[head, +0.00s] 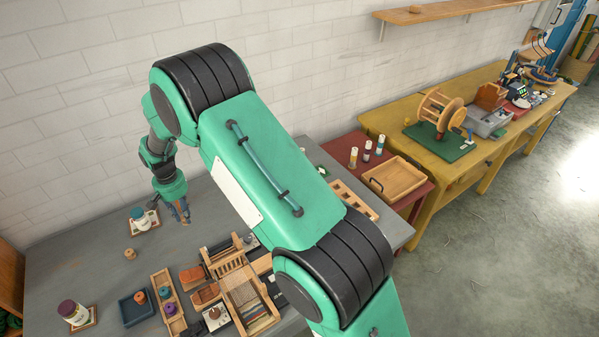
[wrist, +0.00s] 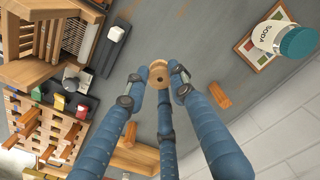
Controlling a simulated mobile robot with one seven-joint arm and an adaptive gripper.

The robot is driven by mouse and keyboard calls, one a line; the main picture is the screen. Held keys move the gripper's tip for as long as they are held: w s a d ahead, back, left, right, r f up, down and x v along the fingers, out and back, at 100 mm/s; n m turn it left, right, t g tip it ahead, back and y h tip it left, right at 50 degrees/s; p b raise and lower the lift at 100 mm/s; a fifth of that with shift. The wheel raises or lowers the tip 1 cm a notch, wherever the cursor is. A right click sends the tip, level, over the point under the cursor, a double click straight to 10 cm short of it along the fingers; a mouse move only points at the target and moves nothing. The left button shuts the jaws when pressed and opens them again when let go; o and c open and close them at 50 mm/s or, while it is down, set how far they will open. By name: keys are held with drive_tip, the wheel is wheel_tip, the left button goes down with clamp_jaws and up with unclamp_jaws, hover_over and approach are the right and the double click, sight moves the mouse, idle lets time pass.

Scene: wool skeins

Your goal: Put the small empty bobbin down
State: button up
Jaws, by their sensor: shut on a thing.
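My gripper (head: 181,214) hangs low over the grey table, right of the teal-lidded jar in the head view. In the wrist view its blue fingers (wrist: 158,80) are closed around a small round wooden bobbin (wrist: 158,71), which is pale with a centre hole and no thread showing. In the head view the fingers hide most or all of this bobbin. I cannot tell whether it touches the tabletop. Another small wooden spool-like piece (head: 130,254) stands on the table in front of the jar.
The SODA jar (wrist: 274,38) stands on a patterned card; it also shows in the head view (head: 138,214). An orange block (wrist: 219,95) lies near the fingers. A wooden loom (head: 244,287) and trays crowd the front. Bare grey table (head: 85,255) lies at left.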

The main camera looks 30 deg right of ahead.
drive_tip(key=w+d+p, duration=0.1)
drive_tip(key=w+d, duration=0.2)
drive_tip(key=d, duration=0.5)
drive_tip(key=w+d+p, duration=0.1)
drive_tip(key=w+d, duration=0.1)
drive_tip(key=d, duration=0.6)
drive_tip(key=p, duration=0.4)
hover_over(316, 171)
drive_tip(key=s+a, duration=0.3)
drive_tip(key=s, duration=0.1)
drive_tip(key=shift+s+a+f, duration=0.1)
drive_tip(key=shift+a+f, duration=0.05)
drive_tip(key=shift+f, duration=0.2)
drive_tip(key=shift+f, duration=0.15)
drive_tip(key=shift+f, duration=3)
drive_tip(key=shift+f, duration=1.9)
